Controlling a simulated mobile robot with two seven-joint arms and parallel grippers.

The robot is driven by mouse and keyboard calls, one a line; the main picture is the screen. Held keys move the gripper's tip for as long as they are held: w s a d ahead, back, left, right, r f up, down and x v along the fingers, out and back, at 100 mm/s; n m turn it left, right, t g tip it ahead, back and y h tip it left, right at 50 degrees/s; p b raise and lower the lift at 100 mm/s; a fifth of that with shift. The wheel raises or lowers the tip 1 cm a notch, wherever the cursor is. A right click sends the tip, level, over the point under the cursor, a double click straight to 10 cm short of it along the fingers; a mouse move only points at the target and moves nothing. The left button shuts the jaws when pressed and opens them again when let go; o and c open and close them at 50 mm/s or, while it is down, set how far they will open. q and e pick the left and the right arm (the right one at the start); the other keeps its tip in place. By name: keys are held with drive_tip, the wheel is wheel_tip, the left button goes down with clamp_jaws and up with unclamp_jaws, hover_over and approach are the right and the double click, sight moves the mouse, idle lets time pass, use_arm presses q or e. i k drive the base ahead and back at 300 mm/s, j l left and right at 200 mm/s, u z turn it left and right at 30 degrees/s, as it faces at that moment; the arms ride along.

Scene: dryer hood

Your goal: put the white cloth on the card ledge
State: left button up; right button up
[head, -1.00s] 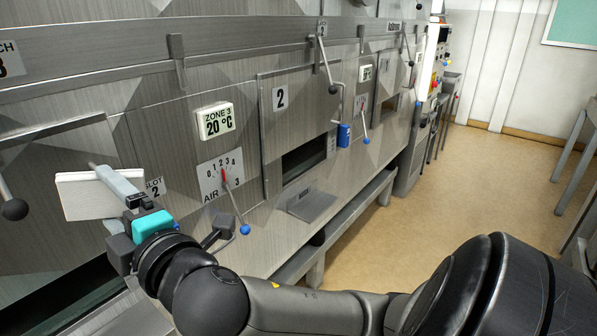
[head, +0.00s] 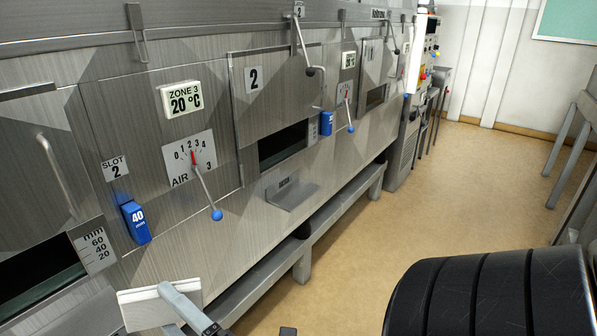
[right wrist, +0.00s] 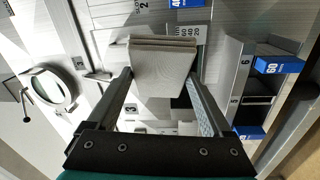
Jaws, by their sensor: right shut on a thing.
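The white cloth (head: 150,306), a flat folded pad, is in my right gripper (head: 172,296) at the bottom left of the head view. In the right wrist view the cloth (right wrist: 162,72) sits between the two fingers (right wrist: 158,82), its layered edge pointing away. The gripper is shut on it and holds it in the air in front of the steel machine. A small metal ledge (head: 291,194) juts from the machine front below opening 2, right of the cloth and apart from it. It is bare; its label is too small to read. My left gripper is out of view.
A lever with a blue ball (head: 217,214) sticks out from the AIR dial, between cloth and ledge. A blue tag marked 40 (head: 135,222) hangs under the slot 2 label. A low rail (head: 330,225) runs along the machine.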

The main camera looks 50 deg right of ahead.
sight(296, 193)
drive_tip(key=i+l, duration=0.1)
drive_tip(key=l, duration=0.5)
drive_tip(key=i+l, duration=0.1)
drive_tip(key=l, duration=1.05)
drive_tip(key=i+l, duration=0.15)
drive_tip(key=l, duration=0.4)
drive_tip(key=i+l, duration=0.1)
drive_tip(key=l, duration=0.5)
drive_tip(key=i+l, duration=0.1)
drive_tip(key=l, duration=0.45)
drive_tip(key=i+l, duration=0.2)
drive_tip(key=j, duration=0.2)
drive_tip(key=i+z, duration=0.05)
